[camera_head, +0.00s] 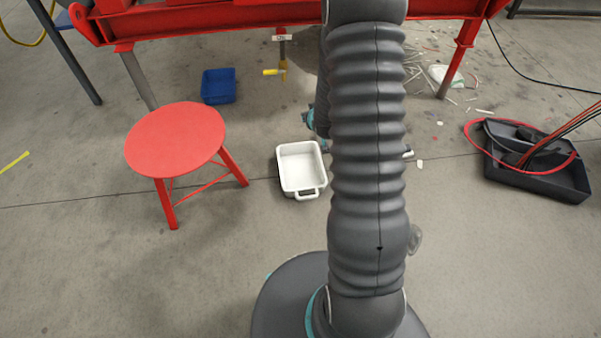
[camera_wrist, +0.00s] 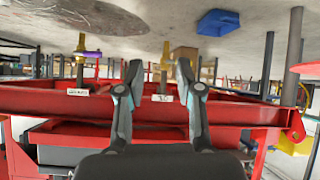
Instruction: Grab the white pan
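The white pan (camera_head: 299,168) is a rectangular, empty tray with a loop handle at its near side. It lies on the concrete floor in the head view, right of the red stool and just left of my arm. I do not see it in the wrist view. My gripper (camera_wrist: 159,75) shows in the wrist view with its two fingers spread and nothing between them. It points toward a red steel frame (camera_wrist: 75,103). In the head view my arm hides most of the gripper.
A red round stool (camera_head: 175,140) stands left of the pan. A blue bin (camera_head: 218,86) lies behind, near a yellow-handled valve (camera_head: 275,72) under the red skid. A black tray with hoses (camera_head: 545,180) is at right, and litter lies on the floor behind my arm. The front left floor is clear.

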